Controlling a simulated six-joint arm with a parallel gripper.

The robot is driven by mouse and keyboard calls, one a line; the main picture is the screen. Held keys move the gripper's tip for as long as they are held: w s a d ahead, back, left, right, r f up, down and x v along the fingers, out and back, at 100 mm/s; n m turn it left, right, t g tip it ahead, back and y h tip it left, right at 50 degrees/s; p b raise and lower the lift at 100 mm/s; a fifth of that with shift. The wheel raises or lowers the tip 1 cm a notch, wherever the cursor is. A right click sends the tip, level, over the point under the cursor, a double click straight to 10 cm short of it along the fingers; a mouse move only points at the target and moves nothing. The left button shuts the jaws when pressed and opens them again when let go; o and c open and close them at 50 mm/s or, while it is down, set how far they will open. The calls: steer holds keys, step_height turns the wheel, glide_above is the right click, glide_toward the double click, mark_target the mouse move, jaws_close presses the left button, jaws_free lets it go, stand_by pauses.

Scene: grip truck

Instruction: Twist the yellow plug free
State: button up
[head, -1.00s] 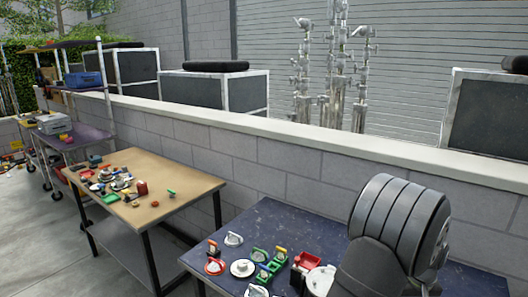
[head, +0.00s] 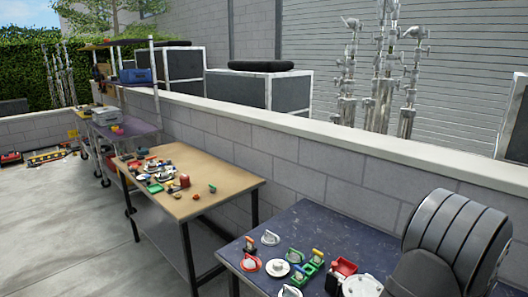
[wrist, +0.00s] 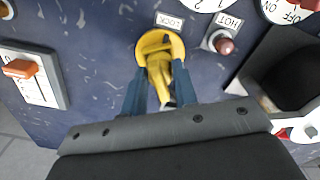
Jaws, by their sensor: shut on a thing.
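The yellow plug (wrist: 160,46) shows in the wrist view at top centre, a round yellow disc with a raised grip, on a dark blue panel. My gripper (wrist: 158,78) is shut on the plug's grip, with one blue finger on each side. The fingers hide part of the grip's sides. An upside-down LOCK label (wrist: 168,20) is just above the plug. I cannot pick out the plug or my gripper's fingers in the head view.
In the wrist view, a red knob (wrist: 224,45) under a HOT label is close right of the plug. An orange switch (wrist: 20,68) is at left, a dark open box (wrist: 300,75) at right. In the head view, a blue-topped table (head: 345,232) holds several small fixtures.

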steer(key=shift+f, duration=0.1)
steer(key=n, duration=0.6)
steer(key=shift+s+a+f+n, duration=0.1)
steer(key=shift+f+n, duration=0.05)
steer(key=shift+n, duration=0.25)
steer(key=shift+a+n, duration=0.1)
steer(key=shift+n, duration=3.4)
steer(key=o, duration=0.6)
steer(key=shift+f, duration=0.1)
steer(key=shift+o, duration=0.2)
steer(key=shift+d+r, duration=0.2)
steer(key=shift+r, duration=3.85)
